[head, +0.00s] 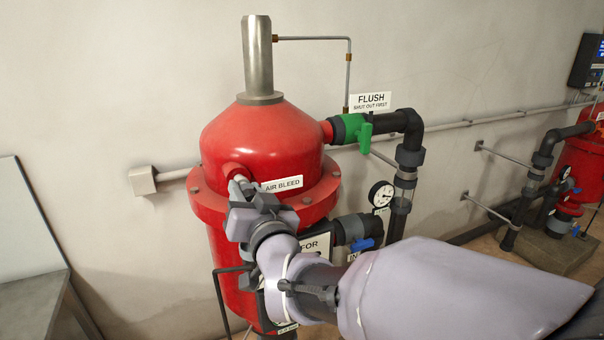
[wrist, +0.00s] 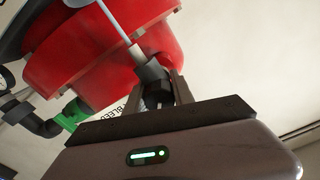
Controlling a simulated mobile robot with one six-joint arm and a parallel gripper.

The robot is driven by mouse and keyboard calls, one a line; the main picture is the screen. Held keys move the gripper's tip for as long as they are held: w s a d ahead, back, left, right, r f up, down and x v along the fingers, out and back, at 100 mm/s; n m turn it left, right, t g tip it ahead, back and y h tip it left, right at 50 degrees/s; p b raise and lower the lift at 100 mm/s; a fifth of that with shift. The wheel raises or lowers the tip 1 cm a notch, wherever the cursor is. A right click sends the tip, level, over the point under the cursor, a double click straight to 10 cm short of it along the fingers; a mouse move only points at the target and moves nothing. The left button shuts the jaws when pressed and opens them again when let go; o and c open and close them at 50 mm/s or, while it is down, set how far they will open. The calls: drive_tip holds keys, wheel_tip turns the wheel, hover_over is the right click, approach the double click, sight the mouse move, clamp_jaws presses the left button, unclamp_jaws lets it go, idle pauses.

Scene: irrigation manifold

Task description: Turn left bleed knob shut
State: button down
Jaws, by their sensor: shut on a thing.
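The red filter tank (head: 262,145) stands against the wall, with an "AIR BLEED" label (head: 283,184) on its shoulder. My gripper (head: 236,190) is at the bleed fitting just left of that label. In the wrist view, my gripper (wrist: 158,92) has its two fingers closed around a dark bleed knob (wrist: 157,97) below a grey collar (wrist: 150,72). A thin light rod or pipe runs up from the collar. In the head view my gripper hides most of the knob. I cannot tell the knob's turn angle.
A green flush valve handle (head: 365,135) with a "FLUSH" sign (head: 371,101) is to the right. A pressure gauge (head: 381,194) and a blue valve handle (head: 362,244) sit close to my arm. A second red tank (head: 580,165) stands far right. A grey table (head: 30,295) is at lower left.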

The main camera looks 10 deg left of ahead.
drive_tip(key=shift+f+n+b, duration=0.1)
drive_tip(key=shift+n+b, duration=0.2)
drive_tip(key=shift+b, duration=0.3)
drive_tip(key=n+b, duration=0.2)
drive_tip(key=b, duration=0.1)
drive_tip(key=shift+f+n, duration=0.1)
drive_tip(key=shift+n, duration=0.3)
drive_tip(key=shift+n+b, duration=1.35)
drive_tip(key=shift+n, duration=0.55)
drive_tip(key=shift+r, duration=0.2)
drive_tip(key=c, duration=1.1)
unclamp_jaws()
